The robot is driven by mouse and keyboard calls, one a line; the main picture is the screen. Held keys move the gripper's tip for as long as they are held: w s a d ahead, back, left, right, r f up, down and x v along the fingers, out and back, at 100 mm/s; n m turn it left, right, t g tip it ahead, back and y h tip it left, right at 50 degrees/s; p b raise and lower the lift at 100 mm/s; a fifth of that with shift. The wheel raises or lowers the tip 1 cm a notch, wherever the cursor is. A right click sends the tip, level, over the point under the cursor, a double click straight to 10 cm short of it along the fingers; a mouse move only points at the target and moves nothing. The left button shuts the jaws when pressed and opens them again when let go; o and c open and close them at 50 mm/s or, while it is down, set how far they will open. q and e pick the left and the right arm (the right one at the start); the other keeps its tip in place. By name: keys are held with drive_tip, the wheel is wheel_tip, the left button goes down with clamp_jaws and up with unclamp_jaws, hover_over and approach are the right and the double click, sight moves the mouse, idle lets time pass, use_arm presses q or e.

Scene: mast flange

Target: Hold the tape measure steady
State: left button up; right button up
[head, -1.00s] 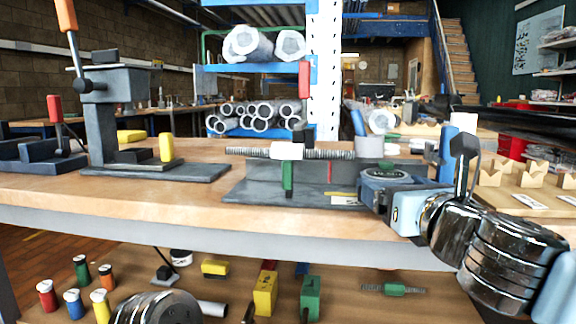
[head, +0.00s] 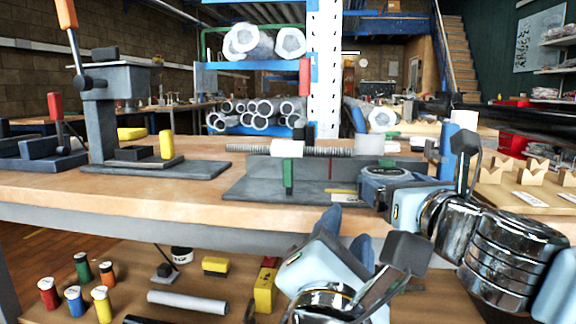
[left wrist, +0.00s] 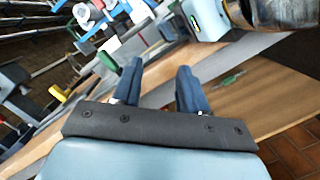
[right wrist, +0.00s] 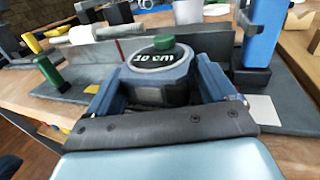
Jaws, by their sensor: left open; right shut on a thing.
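My left gripper (head: 348,235) is open and empty, below and left of the tape measure, in front of the bench edge. Its two blue fingers stand apart in the left wrist view (left wrist: 157,85).
The grey fixture (head: 240,189) carries a threaded rod with a white sleeve (head: 287,147) and a green post (head: 289,172). A press (head: 115,110) stands left on the bench (head: 130,205). A blue post (right wrist: 262,40) stands close right of the tape measure. Jars and blocks fill the lower shelf.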

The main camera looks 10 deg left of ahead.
sight(287, 167)
use_arm(q)
drive_tip(key=a+r+n+g+y, duration=0.1)
drive_tip(key=a+r+n+y, duration=0.1)
drive_tip(key=a+r+n, duration=0.5)
drive_tip(key=w+n, duration=0.1)
drive_tip(key=w, duration=0.3)
drive_tip(key=w+a+f+n, duration=0.1)
drive_tip(key=w, duration=0.3)
drive_tip(key=w+f+n, duration=0.1)
drive_tip(key=w, duration=0.3)
drive_tip(key=shift+w+a+f, duration=0.1)
drive_tip(key=shift+w+a, duration=0.2)
drive_tip(key=shift+w, duration=0.05)
drive_tip(key=shift+c, duration=0.3)
clamp_jaws()
